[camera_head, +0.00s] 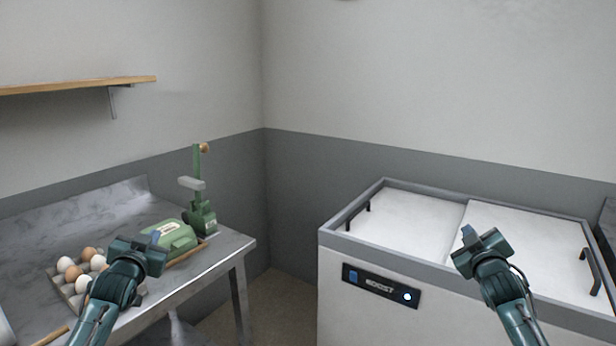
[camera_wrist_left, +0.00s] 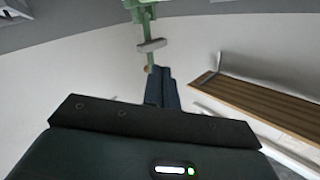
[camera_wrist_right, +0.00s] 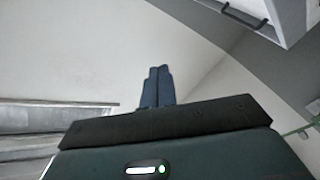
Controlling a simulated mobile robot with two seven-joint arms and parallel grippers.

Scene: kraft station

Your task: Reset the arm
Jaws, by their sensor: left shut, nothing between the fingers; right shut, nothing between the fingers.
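My left gripper (camera_head: 156,240) is raised in front of the metal table at the left in the head view. Its two fingers lie together, shut and empty, in the left wrist view (camera_wrist_left: 162,88). My right gripper (camera_head: 468,236) is raised in front of the chest freezer at the right in the head view. Its fingers are also together with nothing between them in the right wrist view (camera_wrist_right: 158,86). Both arms come up from the bottom edge of the head view, and both grippers point upward.
A metal table (camera_head: 232,245) holds an egg tray (camera_head: 66,290) with several brown and white eggs and a green machine (camera_head: 200,215). A white freezer (camera_head: 345,300) with two lids and black handles stands right. A wooden shelf (camera_head: 75,86) hangs on the left wall. Floor shows between table and freezer.

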